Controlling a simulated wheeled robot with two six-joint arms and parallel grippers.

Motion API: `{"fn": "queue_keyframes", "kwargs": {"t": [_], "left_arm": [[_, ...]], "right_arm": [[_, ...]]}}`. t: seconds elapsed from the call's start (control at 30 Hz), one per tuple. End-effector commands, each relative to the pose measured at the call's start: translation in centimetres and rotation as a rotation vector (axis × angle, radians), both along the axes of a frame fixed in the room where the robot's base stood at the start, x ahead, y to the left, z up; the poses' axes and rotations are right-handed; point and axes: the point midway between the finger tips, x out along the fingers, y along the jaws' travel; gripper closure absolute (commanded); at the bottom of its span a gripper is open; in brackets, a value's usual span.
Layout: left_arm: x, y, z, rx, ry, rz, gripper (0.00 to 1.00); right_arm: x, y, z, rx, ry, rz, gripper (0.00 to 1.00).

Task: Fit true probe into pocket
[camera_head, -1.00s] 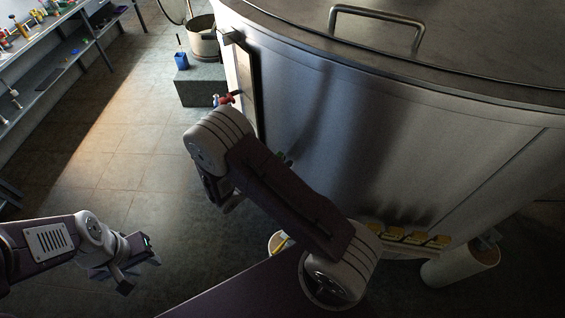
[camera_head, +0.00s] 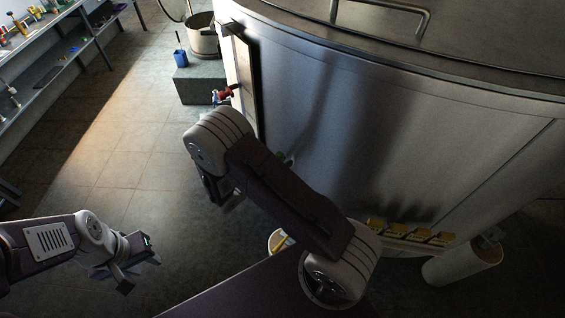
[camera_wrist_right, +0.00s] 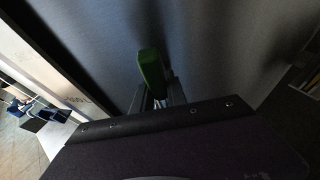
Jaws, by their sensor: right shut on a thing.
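My right gripper (camera_wrist_right: 160,100) is shut on a green-handled piece (camera_wrist_right: 151,72), which I take to be the probe. Its green end points at the grey steel tank wall (camera_wrist_right: 220,50); I cannot tell whether it touches. I cannot make out the pocket in either view. My left gripper (camera_head: 141,272) hangs over the floor at lower left, away from the tank; its jaw gap is unclear.
A red-handled tap (camera_head: 226,94) sticks out at the tank's left edge. Yellow-labelled blocks (camera_head: 408,232) sit low along the tank, near a white cylinder (camera_head: 462,264). A bucket (camera_head: 203,40) and blue cup (camera_head: 180,58) stand on a block. Floor at left is clear.

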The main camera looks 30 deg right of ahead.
Motion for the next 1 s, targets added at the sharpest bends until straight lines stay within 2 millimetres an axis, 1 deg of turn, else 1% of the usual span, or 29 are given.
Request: {"fn": "queue_keyframes", "kwargs": {"t": [1.0], "left_arm": [[0.0,0.0,-2.4,0.0,0.0,0.0,0.64]], "right_arm": [[0.0,0.0,-2.7,0.0,0.0,0.0,1.0]]}}
